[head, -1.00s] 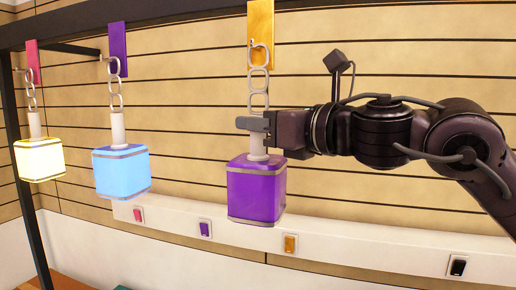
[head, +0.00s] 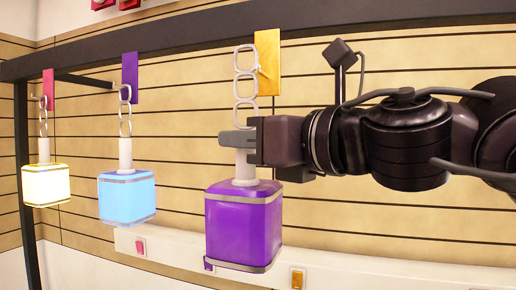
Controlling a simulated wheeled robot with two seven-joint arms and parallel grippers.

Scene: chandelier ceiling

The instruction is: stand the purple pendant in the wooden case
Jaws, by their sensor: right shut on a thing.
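The purple pendant (head: 243,228) is a glowing cube with silver bands, a white stem and a chain of pale links (head: 245,88). My right gripper (head: 238,139) comes in from the right and is shut on the stem just above the cube. The pendant hangs nearly upright below it. The top link stands left of the orange tag (head: 268,62) and high against it. I cannot tell for sure whether it is clear of its hook. The wooden case and my left gripper are not in view.
A dark rail (head: 200,42) runs above. A blue pendant (head: 126,197) and a yellow pendant (head: 45,185) hang to the left from chains, near a purple tag and a red tag. A white wall strip carries a pink switch (head: 140,247) and an orange switch (head: 297,279).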

